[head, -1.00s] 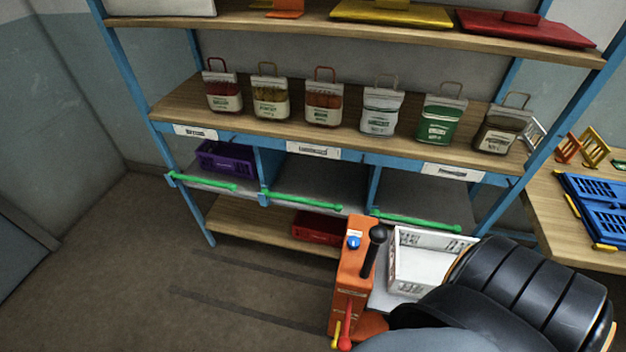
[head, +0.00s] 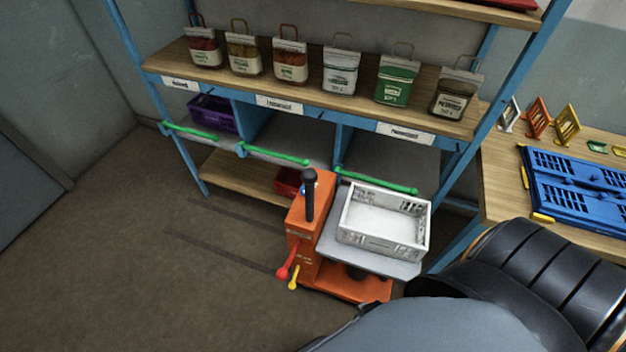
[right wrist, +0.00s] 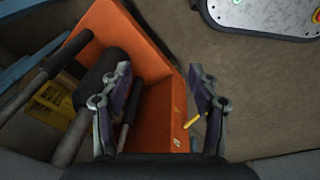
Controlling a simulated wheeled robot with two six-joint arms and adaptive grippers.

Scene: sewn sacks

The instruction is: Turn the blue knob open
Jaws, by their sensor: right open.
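The blue knob (head: 303,191) is on top of the orange lift cart (head: 298,230) in the head view. It is mostly hidden behind the black upright handle (head: 310,198), with only a small blue bit showing. A red lever (head: 286,263) and a yellow lever (head: 294,279) stick out of the cart's lower front. My right gripper (right wrist: 160,72) is open and empty in the right wrist view, with the orange cart body behind its fingers. The blue knob does not show in that view. My left gripper is not in view.
A white crate (head: 383,249) sits on the cart's grey platform. A blue-framed shelf with several pouches and green rails (head: 274,155) stands behind. A wooden table (head: 505,190) with a blue folded crate (head: 580,180) is at right. The floor at left is clear.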

